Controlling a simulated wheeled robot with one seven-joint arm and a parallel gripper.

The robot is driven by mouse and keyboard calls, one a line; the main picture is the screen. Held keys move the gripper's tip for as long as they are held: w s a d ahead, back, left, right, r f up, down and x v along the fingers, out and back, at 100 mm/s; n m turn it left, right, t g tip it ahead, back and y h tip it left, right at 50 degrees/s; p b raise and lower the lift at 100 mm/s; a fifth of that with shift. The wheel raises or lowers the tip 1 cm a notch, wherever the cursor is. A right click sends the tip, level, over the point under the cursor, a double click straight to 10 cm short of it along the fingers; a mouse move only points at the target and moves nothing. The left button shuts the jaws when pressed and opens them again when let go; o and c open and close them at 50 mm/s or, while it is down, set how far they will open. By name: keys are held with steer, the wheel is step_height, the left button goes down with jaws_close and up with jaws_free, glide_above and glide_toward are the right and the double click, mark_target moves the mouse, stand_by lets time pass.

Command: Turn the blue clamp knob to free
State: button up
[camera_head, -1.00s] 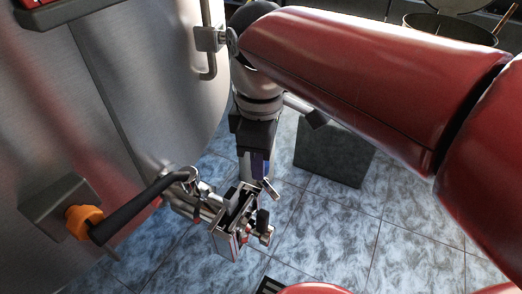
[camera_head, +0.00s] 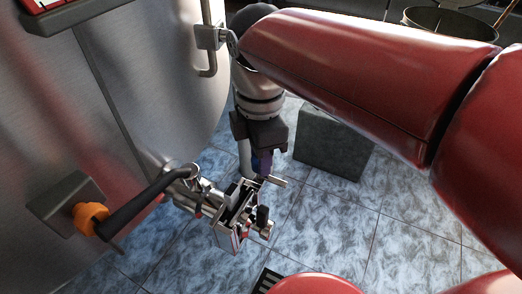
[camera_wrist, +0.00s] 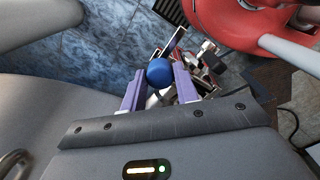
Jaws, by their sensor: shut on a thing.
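The blue clamp knob (camera_wrist: 160,73) is a round ball between my two purple fingers in the wrist view. My gripper (camera_wrist: 160,82) is shut on it, with one finger on each side. In the head view, my gripper (camera_head: 262,168) hangs down at the metal clamp fitting (camera_head: 238,218), which sits on the pipe from the tank. The knob is mostly hidden there behind my fingers. A short metal bar shows just right of my fingertips in the head view.
The steel tank (camera_head: 130,120) fills the left side. An orange-collared black handle (camera_head: 135,205) reaches toward the clamp. A grey block (camera_head: 335,148) stands on the blue tiled floor behind. A red object (camera_wrist: 245,25) shows beyond the clamp in the wrist view. Open floor lies to the right.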

steer(key=shift+s, duration=0.1)
steer(key=o, duration=1)
step_height(320, 180, up, 8)
steer(key=shift+s+p, duration=0.1)
steer(key=shift+p, duration=0.3)
steer(key=s+d+f+m+t, duration=0.1)
steer(key=d+f+m+t, duration=0.1)
steer(key=d+f+m, duration=0.2)
steer(key=s+d+f+m+t, duration=0.1)
steer(key=d+f+m, duration=0.3)
steer(key=d+m, duration=0.4)
steer(key=s+d+f+m+t, duration=0.1)
steer(key=d+f+m+t, duration=0.1)
steer(key=d+m, duration=0.4)
steer(key=shift+s+d+f+m+t, duration=0.2)
steer(key=shift+f+m, duration=0.25)
steer(key=shift+m, duration=0.7)
steer(key=shift+s+d+f+m+t, duration=0.15)
steer(key=shift+f+m, duration=0.3)
steer(key=shift+m, duration=0.7)
